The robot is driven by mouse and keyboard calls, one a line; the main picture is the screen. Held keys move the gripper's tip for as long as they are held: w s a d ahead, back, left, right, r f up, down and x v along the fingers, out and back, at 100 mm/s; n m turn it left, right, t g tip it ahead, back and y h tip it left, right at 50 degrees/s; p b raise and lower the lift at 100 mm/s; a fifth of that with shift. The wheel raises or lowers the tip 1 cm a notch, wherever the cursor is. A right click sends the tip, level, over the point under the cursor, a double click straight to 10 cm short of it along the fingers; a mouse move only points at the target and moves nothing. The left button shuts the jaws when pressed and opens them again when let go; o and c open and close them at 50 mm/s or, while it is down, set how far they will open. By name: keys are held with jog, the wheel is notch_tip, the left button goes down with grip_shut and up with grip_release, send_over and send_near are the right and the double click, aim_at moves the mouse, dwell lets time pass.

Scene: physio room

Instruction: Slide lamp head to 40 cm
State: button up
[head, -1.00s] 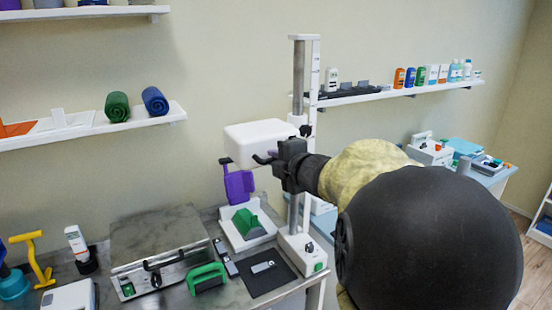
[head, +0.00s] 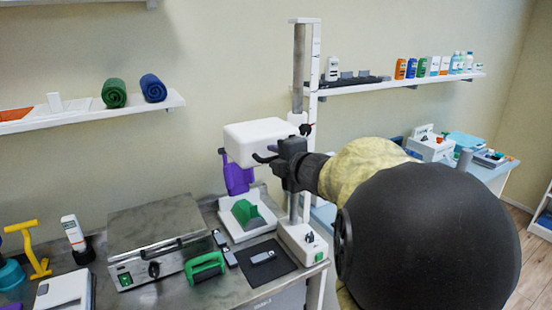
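The white lamp head (head: 255,138) sits on a vertical metal post (head: 298,75) that rises from a white base (head: 303,243) on the table. A white scale strip (head: 315,70) runs beside the post; its marks are too small to read. A small black knob (head: 306,129) is on the carriage at the post. My black gripper (head: 268,157) is at the right lower side of the lamp head, in front of the post. Its fingers point left and appear spread. Whether they touch a handle on the lamp head cannot be made out.
Below the lamp head are a purple item (head: 237,178), a white tray (head: 245,234) with a green block, and a dark mat (head: 265,266). A metal-lidded unit (head: 155,235) stands left on the steel table. A wall shelf (head: 420,80) with bottles runs behind the post.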

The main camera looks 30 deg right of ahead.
jog(key=p+v, duration=0.7)
jog(key=v, duration=1)
dwell(0.3)
jog(key=shift+s, duration=0.1)
